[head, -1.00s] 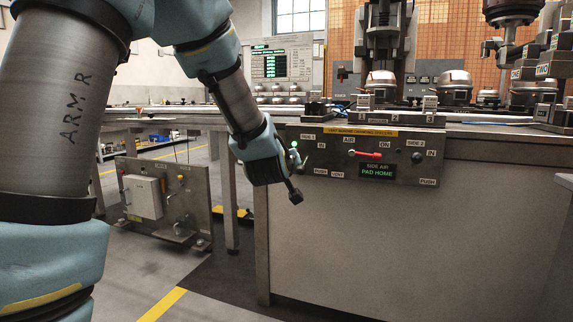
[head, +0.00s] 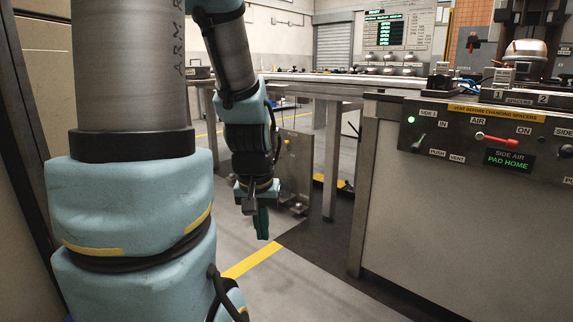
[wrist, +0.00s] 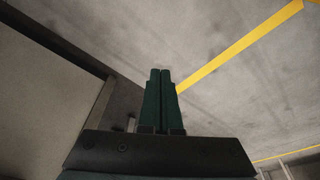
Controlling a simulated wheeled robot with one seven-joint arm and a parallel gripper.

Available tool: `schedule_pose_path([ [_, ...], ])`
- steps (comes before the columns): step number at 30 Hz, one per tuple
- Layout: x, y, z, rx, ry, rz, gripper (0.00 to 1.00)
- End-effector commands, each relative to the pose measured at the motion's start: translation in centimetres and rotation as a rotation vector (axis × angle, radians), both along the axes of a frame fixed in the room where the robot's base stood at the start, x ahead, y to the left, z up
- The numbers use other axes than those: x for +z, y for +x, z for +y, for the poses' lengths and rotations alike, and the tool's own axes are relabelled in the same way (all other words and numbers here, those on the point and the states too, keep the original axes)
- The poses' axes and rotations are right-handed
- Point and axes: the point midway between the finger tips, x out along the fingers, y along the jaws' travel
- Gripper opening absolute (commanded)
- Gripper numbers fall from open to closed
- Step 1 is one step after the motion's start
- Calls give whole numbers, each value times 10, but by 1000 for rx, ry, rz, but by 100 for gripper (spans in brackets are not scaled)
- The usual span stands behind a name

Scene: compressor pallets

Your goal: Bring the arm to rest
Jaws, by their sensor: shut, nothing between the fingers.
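My gripper (head: 260,222) hangs pointing down over the open floor, left of the control bench and apart from it. Its two green fingers lie against each other with nothing between them, as the wrist view (wrist: 160,98) also shows. The upper part of my arm stands large at the left of the head view and the forearm comes down to the gripper.
The bench's control panel (head: 480,140) at right has a red lever (head: 495,139) and a lit "PAD HOME" display (head: 509,160). A metal plate fixture (head: 297,165) stands behind my gripper. A yellow floor line (head: 250,259) crosses clear floor below.

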Motion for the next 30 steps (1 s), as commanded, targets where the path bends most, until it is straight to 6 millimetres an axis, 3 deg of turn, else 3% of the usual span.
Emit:
schedule_pose_path([
  [2, -2, -27, 22, 24, 24, 86, 0],
  [3, 18, -22, 18, 15, 22, 74, 0],
  [14, 106, -21, 16, 14, 19, 70, 0],
  [30, 279, -20, 16, 13, 19, 68, 0],
])
